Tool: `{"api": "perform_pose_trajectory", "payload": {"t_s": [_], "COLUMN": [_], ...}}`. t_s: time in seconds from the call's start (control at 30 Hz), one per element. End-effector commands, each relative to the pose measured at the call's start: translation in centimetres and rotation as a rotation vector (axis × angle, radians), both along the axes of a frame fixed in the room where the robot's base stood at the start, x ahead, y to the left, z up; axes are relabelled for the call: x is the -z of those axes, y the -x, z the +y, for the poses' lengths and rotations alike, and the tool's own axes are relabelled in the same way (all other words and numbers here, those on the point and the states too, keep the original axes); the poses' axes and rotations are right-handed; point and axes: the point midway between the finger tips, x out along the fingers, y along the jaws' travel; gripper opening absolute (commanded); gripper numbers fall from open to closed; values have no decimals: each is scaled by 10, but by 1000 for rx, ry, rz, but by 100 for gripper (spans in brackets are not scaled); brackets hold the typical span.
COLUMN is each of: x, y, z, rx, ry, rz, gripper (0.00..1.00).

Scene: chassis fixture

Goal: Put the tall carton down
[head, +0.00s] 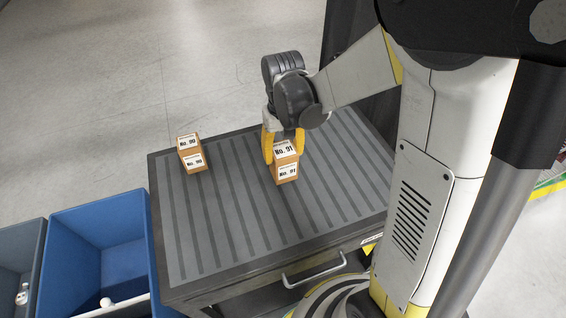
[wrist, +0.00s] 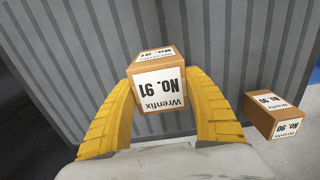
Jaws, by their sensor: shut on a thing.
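The carton labelled No. 91 (head: 286,164) is orange-brown with white labels and stands upright between my yellow fingers at the middle of the grey striped table top (head: 240,215). In the wrist view this carton (wrist: 158,92) sits between the fingertips. My gripper (head: 283,148) is shut on it from above; in the wrist view my gripper (wrist: 162,105) has a finger on each side. I cannot tell whether the carton's base touches the table. A second carton, labelled No. 90 (head: 190,154), stands on the table to the left; it also shows in the wrist view (wrist: 274,116).
A blue bin (head: 70,255) and a grey bin (head: 20,240) stand left of the table, with small white items inside. The table has a drawer handle (head: 313,271) at its front. The striped top is clear around and between the two cartons.

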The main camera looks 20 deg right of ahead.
Motion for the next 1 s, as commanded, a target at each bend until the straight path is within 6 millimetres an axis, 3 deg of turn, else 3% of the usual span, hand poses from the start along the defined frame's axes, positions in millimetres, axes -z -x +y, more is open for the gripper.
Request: {"api": "perform_pose_trajectory", "payload": {"t_s": [0.27,0.67,0.7,0.73,0.77,1.0], "x": [38,43,43,42,42,42], "y": [0,0,0,0,0,0], "z": [0,0,0,0,0,0], "rx": [0,0,0,0,0,0], "ry": [0,0,0,0,0,0], "rz": [0,0,0,0,0,0], "gripper": [17,17,67,76,80,80]}}
